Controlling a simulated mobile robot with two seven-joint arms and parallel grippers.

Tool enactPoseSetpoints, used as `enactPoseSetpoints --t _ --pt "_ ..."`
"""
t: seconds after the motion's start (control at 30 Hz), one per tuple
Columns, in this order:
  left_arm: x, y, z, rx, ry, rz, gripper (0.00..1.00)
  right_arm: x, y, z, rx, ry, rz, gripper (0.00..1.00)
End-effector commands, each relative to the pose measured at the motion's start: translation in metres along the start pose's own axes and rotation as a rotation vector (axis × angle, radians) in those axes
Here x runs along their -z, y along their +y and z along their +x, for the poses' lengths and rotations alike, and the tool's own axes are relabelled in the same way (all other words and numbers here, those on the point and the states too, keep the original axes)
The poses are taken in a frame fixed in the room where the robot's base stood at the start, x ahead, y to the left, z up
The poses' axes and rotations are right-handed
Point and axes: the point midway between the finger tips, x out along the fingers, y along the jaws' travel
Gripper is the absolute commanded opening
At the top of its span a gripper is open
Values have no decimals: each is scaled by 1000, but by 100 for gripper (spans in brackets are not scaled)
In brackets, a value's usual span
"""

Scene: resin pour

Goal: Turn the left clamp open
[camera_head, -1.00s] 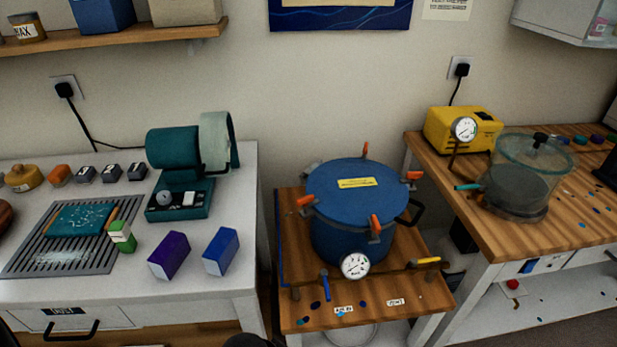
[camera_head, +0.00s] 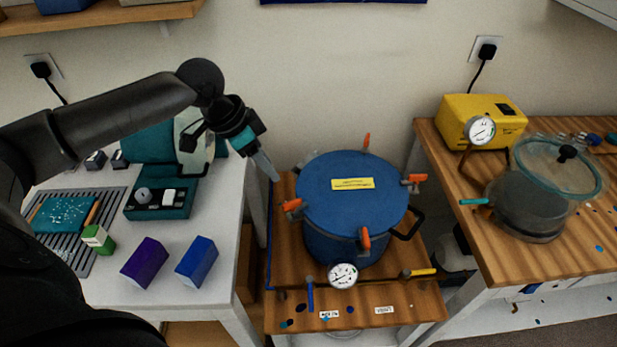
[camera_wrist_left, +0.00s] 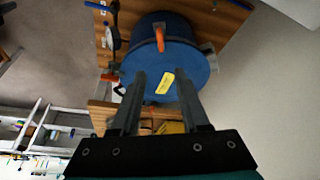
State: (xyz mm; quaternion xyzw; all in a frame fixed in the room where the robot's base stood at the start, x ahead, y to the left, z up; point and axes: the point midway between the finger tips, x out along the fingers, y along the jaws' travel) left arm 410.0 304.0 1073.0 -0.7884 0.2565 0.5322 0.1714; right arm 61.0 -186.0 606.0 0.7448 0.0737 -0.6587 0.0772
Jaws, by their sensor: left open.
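The blue pressure pot (camera_head: 355,200) stands on a small wooden stand, its lid ringed by orange-handled clamps. The left clamp (camera_head: 291,206) sits at the lid's left edge. In the left wrist view, an orange clamp handle (camera_wrist_left: 160,38), apparently the same one, shows at the pot's upper edge. My left gripper (camera_head: 272,174) is open and empty, above and slightly left of the left clamp in the head view, apart from it. Its two fingers (camera_wrist_left: 163,80) show in the left wrist view over the lid (camera_wrist_left: 180,55). My right gripper is out of view.
The front clamp (camera_head: 364,240), right clamp (camera_head: 413,180) and back clamp (camera_head: 366,142) stand around the lid. A teal machine (camera_head: 160,198) stands left, below my arm.

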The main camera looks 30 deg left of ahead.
Motion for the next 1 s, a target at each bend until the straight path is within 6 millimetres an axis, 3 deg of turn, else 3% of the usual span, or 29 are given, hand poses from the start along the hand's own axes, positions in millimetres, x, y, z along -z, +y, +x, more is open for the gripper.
enactPoseSetpoints --t 0.07,0.17,0.3,0.4,0.8,1.0 --pt "0 -4 -2 2 1 -8 45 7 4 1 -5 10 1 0" --pt "0 -4 4 -1 4 -10 45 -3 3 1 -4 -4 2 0" --pt "0 -3 27 -2 4 -10 45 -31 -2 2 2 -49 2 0" --pt "1 -3 49 -2 4 -9 45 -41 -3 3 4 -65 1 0" --pt "1 -3 129 1 3 -8 45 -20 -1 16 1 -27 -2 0" --pt "1 -4 146 1 4 -7 45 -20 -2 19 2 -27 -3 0"
